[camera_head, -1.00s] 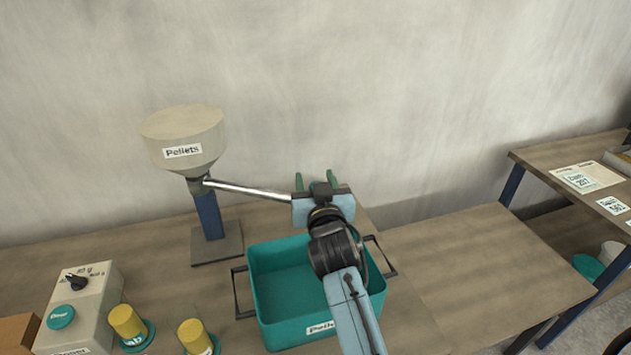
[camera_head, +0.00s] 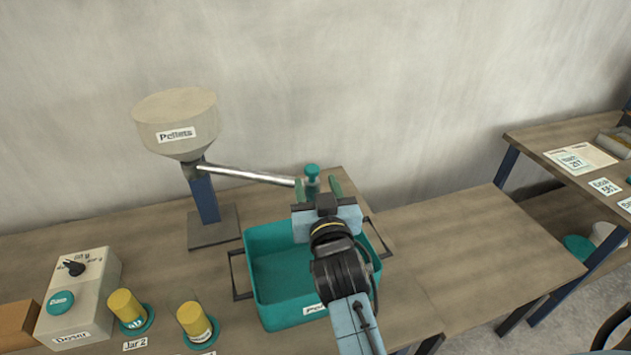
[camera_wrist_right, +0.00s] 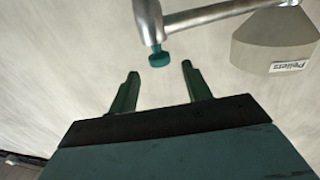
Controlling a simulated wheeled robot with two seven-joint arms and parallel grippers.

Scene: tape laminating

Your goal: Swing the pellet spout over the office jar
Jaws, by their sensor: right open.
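The pellet hopper (camera_head: 178,127), a beige funnel labelled "Pellets", stands on a blue post. Its metal spout (camera_head: 245,175) reaches right over the back of the teal bin and ends in a teal knob (camera_head: 312,170). My right gripper (camera_head: 318,187) is open at the spout's end. In the right wrist view the knob (camera_wrist_right: 160,59) lies just beyond the gap between the open fingertips (camera_wrist_right: 160,70), not gripped. Two yellow jars (camera_head: 125,308) (camera_head: 194,320) stand on teal discs at front left. I cannot read which is the office jar. My left gripper is out of view.
A teal bin (camera_head: 268,236) with dark side handles sits under my right arm. A control box (camera_head: 85,290) with a black dial and teal button stands at front left. The table (camera_head: 480,245) is clear to the right. A shelf with papers (camera_head: 580,160) is at far right.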

